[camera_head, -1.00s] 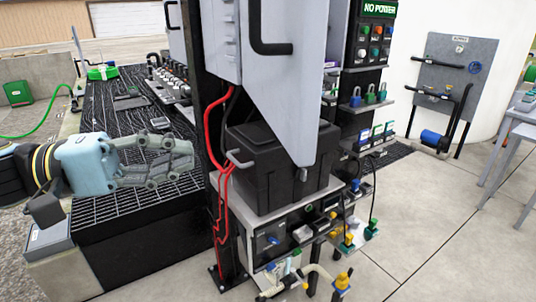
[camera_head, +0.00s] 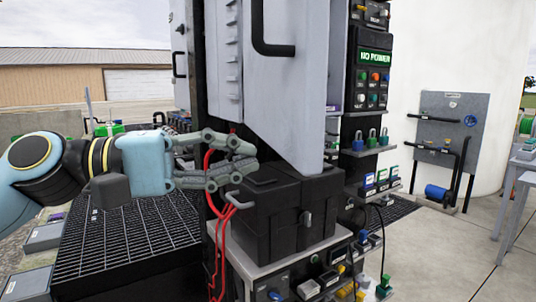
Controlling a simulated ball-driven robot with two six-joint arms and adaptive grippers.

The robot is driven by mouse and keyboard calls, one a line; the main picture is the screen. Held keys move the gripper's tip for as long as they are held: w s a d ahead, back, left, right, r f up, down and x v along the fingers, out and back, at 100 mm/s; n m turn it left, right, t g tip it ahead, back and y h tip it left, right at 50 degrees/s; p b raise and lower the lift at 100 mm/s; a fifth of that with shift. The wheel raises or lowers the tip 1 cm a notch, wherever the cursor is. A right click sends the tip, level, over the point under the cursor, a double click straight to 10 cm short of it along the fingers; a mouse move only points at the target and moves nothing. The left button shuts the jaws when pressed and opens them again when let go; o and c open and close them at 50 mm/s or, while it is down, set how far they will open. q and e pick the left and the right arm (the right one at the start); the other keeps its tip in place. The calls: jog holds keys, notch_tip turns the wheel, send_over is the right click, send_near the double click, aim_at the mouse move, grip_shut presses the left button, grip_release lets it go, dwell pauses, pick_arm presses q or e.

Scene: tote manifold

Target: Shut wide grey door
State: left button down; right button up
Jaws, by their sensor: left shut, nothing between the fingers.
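The wide grey door (camera_head: 294,85) hangs in the upper middle of the head view, swung out from its cabinet, with a black bar handle (camera_head: 262,30) on its face. Its top is cut off by the frame. My left gripper (camera_head: 250,165) is shut and empty. It comes in from the left and is left of the door's lower part, in front of the dark post and red cables, just above the black box. I cannot tell whether it touches the cables. My right gripper is not in view.
A black lidded box (camera_head: 285,215) stands on a shelf below the door. Red cables (camera_head: 212,230) hang beside it. A panel with a NO POWER sign (camera_head: 374,57) and padlocks (camera_head: 371,139) are on the right. Black grating (camera_head: 130,245) lies at left; concrete floor is open at right.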

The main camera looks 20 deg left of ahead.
aim_at(289, 153)
pick_arm(q)
jog(key=shift+p+x, duration=0.4)
jog(key=shift+x, duration=1.7)
